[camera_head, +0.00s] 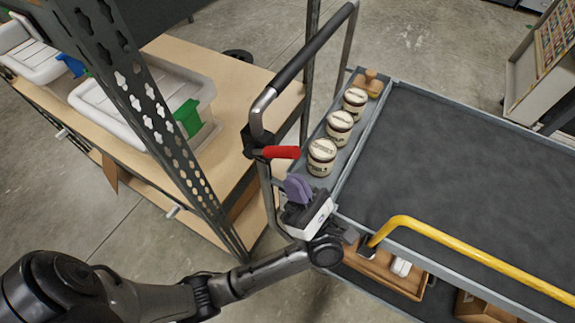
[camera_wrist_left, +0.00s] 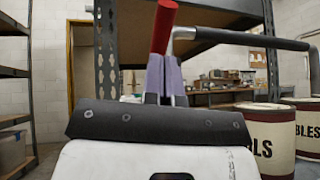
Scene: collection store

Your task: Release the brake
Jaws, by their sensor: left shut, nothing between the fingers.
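The brake lever has a red grip (camera_head: 281,152) and sits on a black clamp (camera_head: 256,146) on the upright of the cart's push handle (camera_head: 303,55). The red grip points to the right in the head view. In the left wrist view the red grip (camera_wrist_left: 164,27) stands just beyond the fingertips. My left gripper (camera_head: 298,186) has purple fingers and is shut and empty. It is a little below the red grip in the head view, with a small gap in the picture. The fingers also show in the left wrist view (camera_wrist_left: 165,72). My right gripper is not in view.
Several labelled jars (camera_head: 339,127) stand in the cart's end tray, close to my left gripper. The cart's dark top (camera_head: 460,150) is bare. A yellow rail (camera_head: 470,250) runs along the near side. A shelf with white bins (camera_head: 150,105) stands at left.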

